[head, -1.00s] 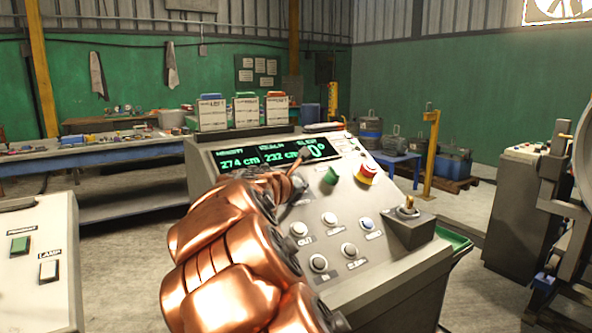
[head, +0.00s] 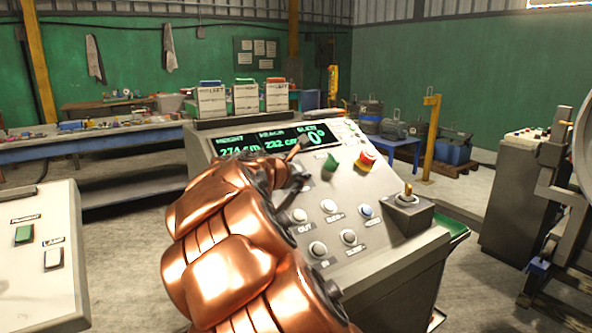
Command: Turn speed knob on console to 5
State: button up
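The grey console (head: 395,275) stands in the middle of the head view, with a sloped panel and a green-lit display (head: 240,143) reading 274 cm, 232 cm and 0°. My copper-coloured arm reaches over the panel's left part. My gripper (head: 298,165) is at the panel just below the display, seen from behind. One thin finger points up across the display's lower edge, and a dark part shows lower down. Whether the fingers are apart or closed on something is unclear. I cannot make out a speed knob; my arm covers the panel's left side.
A red-and-yellow stop button (head: 366,161), several round push buttons (head: 328,207) and a joystick box (head: 406,212) are right of and below my gripper. A second panel with switches (head: 40,270) stands at left. A workbench (head: 120,150) runs behind.

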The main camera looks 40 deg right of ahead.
dwell(0.3)
jog(key=v, duration=1.2)
jog(key=d+m+g+y+p, duration=0.1)
jog(key=d+m+p, duration=0.1)
jog(key=m+p, duration=0.1)
jog(key=d+m+g+y+p, duration=0.1)
jog(key=d+m+y+p, duration=0.1)
jog(key=p, duration=0.4)
jog(key=w+d+m+g+y+p, duration=0.1)
jog(key=d+m+g+y+p, duration=0.1)
jog(key=m+p, duration=0.2)
jog(key=shift+d+m, duration=0.25)
jog(key=shift+m, duration=0.15)
jog(key=w+d+r+m+y+p, duration=0.2)
jog(key=d+r+m+y+p, duration=0.15)
jog(key=m+y+p, duration=0.65)
jog(key=shift+w+f+n+t+h+p, duration=0.15)
jog(key=shift+w+f+h+p, duration=0.35)
jog(key=shift+f+p, duration=0.4)
jog(key=shift+w+f+n+t+h+p, duration=0.15)
jog(key=shift+w+f+h+p, duration=0.35)
jog(key=shift+f, duration=0.65)
jog(key=shift+w+f+n+h+p, duration=0.2)
jog(key=shift+w+f+h+p, duration=0.1)
jog(key=shift+w+f+p, duration=0.55)
